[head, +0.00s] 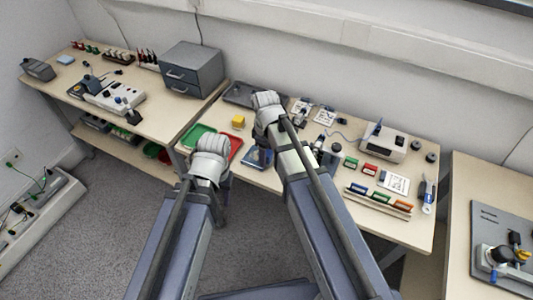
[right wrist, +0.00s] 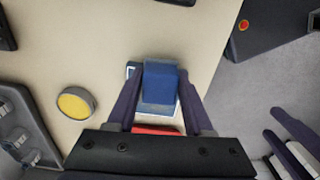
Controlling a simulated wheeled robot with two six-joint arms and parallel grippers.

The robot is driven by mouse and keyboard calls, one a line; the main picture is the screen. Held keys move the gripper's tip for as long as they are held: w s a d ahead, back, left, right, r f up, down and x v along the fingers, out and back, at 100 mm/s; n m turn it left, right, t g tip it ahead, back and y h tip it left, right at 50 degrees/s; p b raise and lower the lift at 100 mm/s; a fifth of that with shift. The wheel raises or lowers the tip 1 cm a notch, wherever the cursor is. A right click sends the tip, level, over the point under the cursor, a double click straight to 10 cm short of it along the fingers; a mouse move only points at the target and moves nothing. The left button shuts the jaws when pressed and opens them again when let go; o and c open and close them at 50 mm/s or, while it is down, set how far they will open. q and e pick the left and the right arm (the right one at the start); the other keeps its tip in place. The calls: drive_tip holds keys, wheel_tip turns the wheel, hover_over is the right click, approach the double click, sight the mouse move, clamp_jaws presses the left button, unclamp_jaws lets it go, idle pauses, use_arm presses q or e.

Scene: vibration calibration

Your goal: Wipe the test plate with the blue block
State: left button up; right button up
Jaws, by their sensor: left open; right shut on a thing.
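My right gripper (right wrist: 160,95) is shut on the blue block (right wrist: 161,82) in the right wrist view, one dark finger on each side. A pale flat piece shows at the block's lower edge; I cannot tell if it is the test plate or whether the block touches it. A flat blue item (head: 256,158) lies at the front edge, partly hidden. My left gripper (head: 221,184) is open and empty in front of the table, its fingers mostly hidden.
A green tray (head: 197,137), a red tray (head: 236,144) and a yellow block (head: 238,121) are left of my right arm. A white instrument (head: 384,141) and a coloured rack (head: 378,199) stand right. A grey drawer cabinet (head: 193,68) stands on the left bench.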

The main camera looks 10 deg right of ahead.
sight(247, 153)
drive_tip(key=shift+a, duration=0.15)
drive_tip(key=shift+w+a, duration=1.1)
drive_tip(key=shift+a, duration=0.3)
drive_tip(key=shift+w+a, duration=0.55)
drive_tip(key=shift+a, duration=0.2)
drive_tip(key=shift+w+a, duration=0.5)
drive_tip(key=shift+a, duration=0.2)
drive_tip(key=shift+r, duration=0.1)
drive_tip(key=shift+s+d+f, duration=0.1)
drive_tip(key=shift+s+d, duration=0.75)
drive_tip(key=shift+d, duration=0.15)
drive_tip(key=shift+s+d+f, duration=0.1)
drive_tip(key=shift+s+d, duration=0.7)
drive_tip(key=shift+d, duration=0.2)
drive_tip(key=shift+s+d, duration=0.5)
drive_tip(key=shift+d, duration=0.25)
drive_tip(key=shift+s+d, duration=0.15)
drive_tip(key=shift+d, duration=0.15)
